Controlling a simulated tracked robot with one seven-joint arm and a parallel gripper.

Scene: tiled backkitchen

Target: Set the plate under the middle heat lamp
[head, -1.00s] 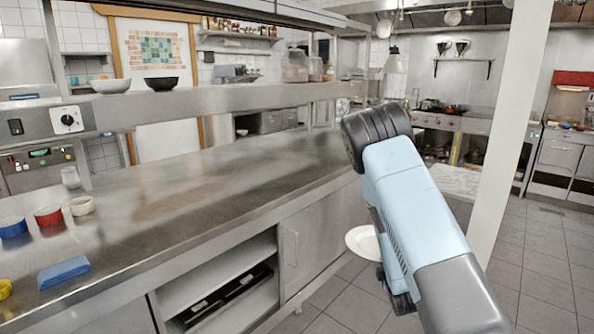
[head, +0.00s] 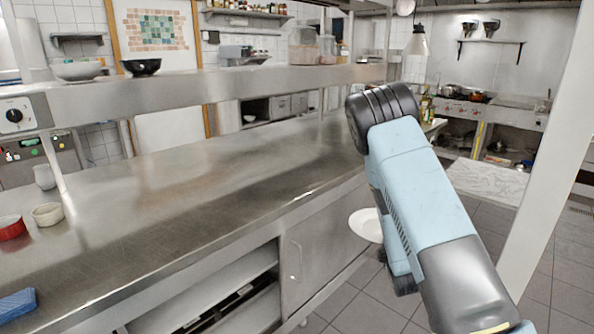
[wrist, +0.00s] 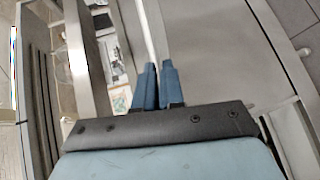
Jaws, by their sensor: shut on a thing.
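The white plate (head: 366,225) shows in the head view left of my forearm, partly hidden by it, beside the counter's front. My gripper (wrist: 155,82) shows in the wrist view, its two blue fingers shut on the plate's edge. There the plate is seen edge-on as a thin white strip (wrist: 149,38). The fingers are hidden behind my arm in the head view. One hanging lamp with a pale shade (head: 418,42) shows beyond the far end of the shelf; I cannot tell whether it is the middle heat lamp.
The steel counter (head: 190,200) has a wide bare top. A raised steel shelf (head: 220,85) runs above it, bearing a white bowl (head: 78,69) and a black bowl (head: 141,66). A red bowl (head: 12,227) sits at the left. A white post (head: 545,165) stands at the right.

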